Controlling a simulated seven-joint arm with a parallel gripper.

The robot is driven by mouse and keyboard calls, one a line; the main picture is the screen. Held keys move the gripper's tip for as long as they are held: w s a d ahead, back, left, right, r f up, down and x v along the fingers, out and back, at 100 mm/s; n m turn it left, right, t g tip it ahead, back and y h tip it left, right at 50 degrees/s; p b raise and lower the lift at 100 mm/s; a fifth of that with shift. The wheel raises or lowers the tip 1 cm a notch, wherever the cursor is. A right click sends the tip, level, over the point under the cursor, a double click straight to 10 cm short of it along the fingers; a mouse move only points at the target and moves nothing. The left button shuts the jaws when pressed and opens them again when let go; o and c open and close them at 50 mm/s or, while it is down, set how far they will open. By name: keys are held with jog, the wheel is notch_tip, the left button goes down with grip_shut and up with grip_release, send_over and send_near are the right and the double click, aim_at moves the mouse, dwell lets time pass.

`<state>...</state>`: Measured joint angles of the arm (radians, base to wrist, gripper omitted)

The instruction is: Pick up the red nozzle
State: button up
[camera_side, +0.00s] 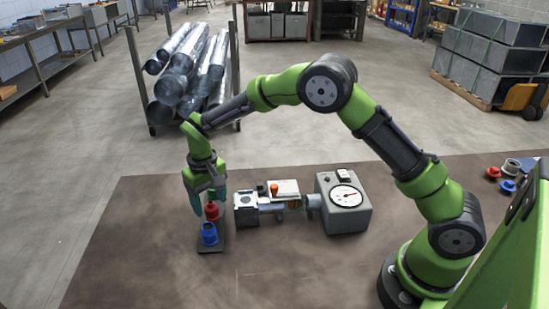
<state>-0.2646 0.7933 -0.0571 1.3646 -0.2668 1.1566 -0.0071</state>
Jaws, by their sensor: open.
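The red nozzle (212,210) stands on a small dark plate (217,247) on the brown table, just behind a blue nozzle (209,234). My gripper (205,203) points down over the red nozzle, with its teal fingers apart. One finger is to the left of the red nozzle and the other is close to its right side. The fingers hide part of the nozzle, and I cannot tell whether they touch it.
A machine with an orange knob (274,189) and a grey box with a round dial (345,196) stand just right of the plate. More red and blue parts (508,186) lie at the table's far right. The table's front left is clear.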

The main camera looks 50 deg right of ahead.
notch_tip(320, 180, down, 2)
jog(key=c, duration=1.1)
